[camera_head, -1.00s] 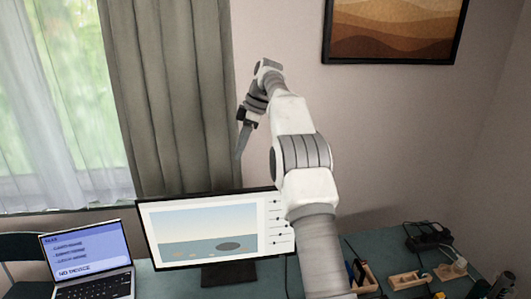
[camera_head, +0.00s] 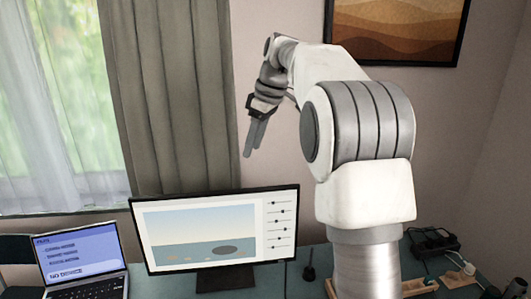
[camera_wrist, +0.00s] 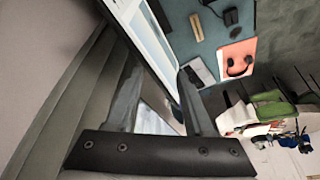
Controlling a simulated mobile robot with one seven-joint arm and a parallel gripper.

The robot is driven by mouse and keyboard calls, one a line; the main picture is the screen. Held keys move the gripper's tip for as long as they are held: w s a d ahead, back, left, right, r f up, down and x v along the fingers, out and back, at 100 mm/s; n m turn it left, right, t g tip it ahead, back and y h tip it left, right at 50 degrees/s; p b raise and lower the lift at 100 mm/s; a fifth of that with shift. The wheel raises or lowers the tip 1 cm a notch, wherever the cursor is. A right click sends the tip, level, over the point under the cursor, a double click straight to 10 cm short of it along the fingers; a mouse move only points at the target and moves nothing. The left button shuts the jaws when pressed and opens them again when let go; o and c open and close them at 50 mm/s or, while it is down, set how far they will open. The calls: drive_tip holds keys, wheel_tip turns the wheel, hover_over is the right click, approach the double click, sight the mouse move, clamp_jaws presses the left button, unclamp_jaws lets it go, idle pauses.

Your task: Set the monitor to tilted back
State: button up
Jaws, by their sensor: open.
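The monitor (camera_head: 215,228) stands on the desk on a dark stand (camera_head: 226,278). Its lit screen faces me with a picture and a column of sliders. My gripper (camera_head: 253,155) is above the monitor's top edge, apart from it, with its fingers pointing down. In the wrist view, my gripper's two fingers (camera_wrist: 158,88) are spread with nothing held between them. The monitor (camera_wrist: 150,38) shows there at a steep angle beyond the fingertips. Its exact tilt is hard to tell from the head view.
A laptop (camera_head: 80,262) stands open left of the monitor. Wooden trays and a power strip (camera_head: 435,242) lie at the right of the desk. A curtain (camera_head: 172,100) hangs behind. In the wrist view, headphones lie on an orange mat (camera_wrist: 236,52), with a green crate (camera_wrist: 272,106) beyond.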

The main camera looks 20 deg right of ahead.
sight(162, 198)
drive_tip(key=shift+s+d+m+h+b, duration=0.2)
drive_tip(key=shift+s+m, duration=0.1)
drive_tip(key=shift+s, duration=0.5)
drive_tip(key=shift+s+d+m+h+b, duration=0.15)
drive_tip(key=shift+s+m, duration=0.15)
drive_tip(key=shift+s, duration=0.45)
drive_tip(key=shift+a, duration=0.1)
